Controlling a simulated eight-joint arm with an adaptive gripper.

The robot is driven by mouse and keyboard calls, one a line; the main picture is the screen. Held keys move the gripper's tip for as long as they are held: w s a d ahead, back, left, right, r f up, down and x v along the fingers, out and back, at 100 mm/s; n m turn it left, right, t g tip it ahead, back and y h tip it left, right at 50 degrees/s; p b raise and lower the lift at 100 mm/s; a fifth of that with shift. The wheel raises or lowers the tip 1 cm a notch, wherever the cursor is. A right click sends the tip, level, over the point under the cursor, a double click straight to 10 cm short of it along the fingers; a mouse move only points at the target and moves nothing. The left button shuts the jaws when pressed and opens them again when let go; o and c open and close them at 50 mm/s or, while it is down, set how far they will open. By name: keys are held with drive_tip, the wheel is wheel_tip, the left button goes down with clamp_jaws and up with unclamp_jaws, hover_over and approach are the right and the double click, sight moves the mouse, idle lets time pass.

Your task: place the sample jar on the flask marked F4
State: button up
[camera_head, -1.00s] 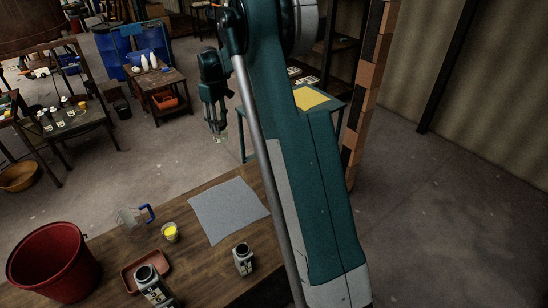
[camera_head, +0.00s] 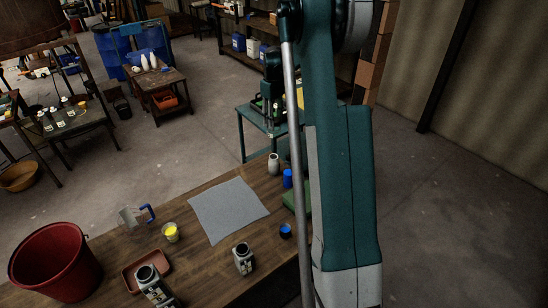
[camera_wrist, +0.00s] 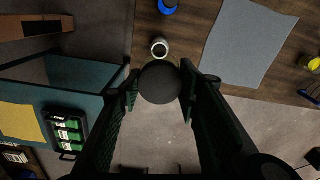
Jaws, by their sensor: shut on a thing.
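My gripper (camera_wrist: 160,88) is shut on a round, dark-topped thing, which looks like the sample jar (camera_wrist: 160,82), seen from above in the wrist view. In the head view my gripper (camera_head: 271,122) hangs beyond the far edge of the wooden table, in front of the teal side table; the jar is too small to make out clearly there. No F4 mark is legible in either view. Several small labelled flasks (camera_head: 62,117) stand on a table at the far left, their marks too small to read. I cannot tell which thing is flask F4.
The wooden table (camera_head: 185,200) carries a grey cloth (camera_head: 228,208), a pale bottle (camera_head: 273,164), a blue bottle (camera_head: 288,178), a blue cup (camera_head: 286,231), a dark jar (camera_head: 243,258) and a red bucket (camera_head: 52,262). The teal table (camera_wrist: 85,73) holds a yellow cloth (camera_wrist: 20,123) and green-topped items (camera_wrist: 68,132).

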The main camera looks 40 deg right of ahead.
sight(274, 137)
drive_tip(key=shift+f, duration=1.6)
drive_tip(key=shift+w, duration=0.1)
drive_tip(key=shift+f, duration=3.15)
drive_tip(key=shift+f, duration=0.1)
drive_tip(key=shift+f+p, duration=0.3)
drive_tip(key=shift+f, duration=1.5)
drive_tip(key=shift+f, duration=0.1)
drive_tip(key=o, duration=1)
